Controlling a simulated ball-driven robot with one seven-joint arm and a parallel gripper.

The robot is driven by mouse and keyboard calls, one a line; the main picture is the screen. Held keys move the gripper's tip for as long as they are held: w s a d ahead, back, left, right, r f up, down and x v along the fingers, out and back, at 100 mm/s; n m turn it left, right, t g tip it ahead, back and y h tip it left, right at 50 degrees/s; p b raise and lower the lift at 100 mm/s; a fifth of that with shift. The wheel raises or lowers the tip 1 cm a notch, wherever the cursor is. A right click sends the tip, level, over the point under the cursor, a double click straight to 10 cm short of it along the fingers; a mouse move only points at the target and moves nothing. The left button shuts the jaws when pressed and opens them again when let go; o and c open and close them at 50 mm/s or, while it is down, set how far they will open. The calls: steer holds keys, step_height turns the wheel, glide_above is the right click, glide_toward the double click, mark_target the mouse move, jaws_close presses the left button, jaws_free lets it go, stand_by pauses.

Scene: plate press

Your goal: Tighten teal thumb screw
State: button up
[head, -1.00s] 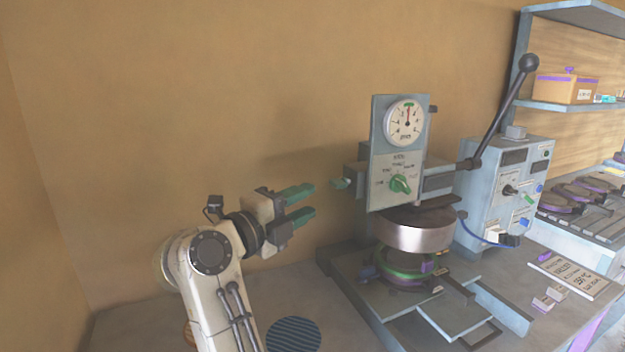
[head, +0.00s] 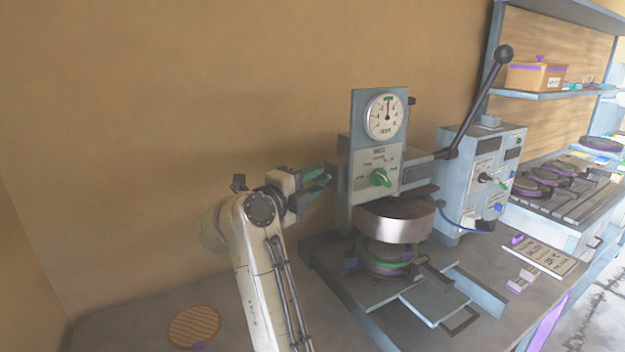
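In the earlier view, the small teal thumb screw sticks out of the left side of the press head. Now it is mostly hidden at my fingertips, and I cannot tell whether they touch it. My gripper (head: 322,181) has green fingers pointing right at the left side of the press head. The fingers stand apart, with a gap between them.
A black-knobbed lever (head: 480,100) rises at the press's right. A heavy metal cylinder (head: 395,222) hangs below the head, over a green-ringed base. A blue control box (head: 475,180) stands to the right. A round ribbed pad (head: 194,326) lies front left.

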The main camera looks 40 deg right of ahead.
steer(key=shift+d, duration=0.15)
steer(key=shift+c, duration=0.3)
jaws_close()
